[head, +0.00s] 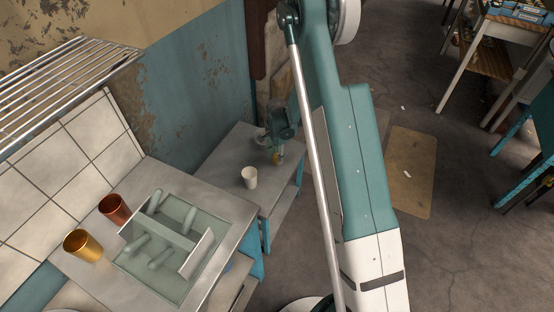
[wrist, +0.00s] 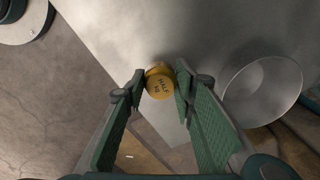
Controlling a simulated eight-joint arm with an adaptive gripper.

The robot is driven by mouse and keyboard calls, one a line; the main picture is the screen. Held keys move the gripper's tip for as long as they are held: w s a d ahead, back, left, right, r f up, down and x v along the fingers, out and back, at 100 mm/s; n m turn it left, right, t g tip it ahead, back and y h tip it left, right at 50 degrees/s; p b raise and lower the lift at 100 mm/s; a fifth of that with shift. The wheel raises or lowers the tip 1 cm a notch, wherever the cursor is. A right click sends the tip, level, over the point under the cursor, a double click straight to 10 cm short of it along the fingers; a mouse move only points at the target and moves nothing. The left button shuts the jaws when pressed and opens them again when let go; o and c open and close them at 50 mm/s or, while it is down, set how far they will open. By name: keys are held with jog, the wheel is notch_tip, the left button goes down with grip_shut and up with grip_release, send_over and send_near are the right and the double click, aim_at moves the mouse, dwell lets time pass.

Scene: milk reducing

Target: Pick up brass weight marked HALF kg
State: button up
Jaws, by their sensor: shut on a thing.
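In the head view the brass weight (head: 278,158) is a small yellow spot below my gripper (head: 279,150), at the right part of the low metal table (head: 225,172). I cannot tell whether the weight touches the table top.
A white cup (head: 249,177) stands on the table, left of my gripper. A bowl (head: 261,137) sits behind it; a round vessel (wrist: 262,90) is close by in the wrist view. Copper (head: 114,209) and gold (head: 82,245) cups stand by a greenish rack (head: 190,246).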

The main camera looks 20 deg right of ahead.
notch_tip(320, 180, up, 6)
jog(key=shift+r+p, duration=0.25)
jog(key=shift+p, duration=0.45)
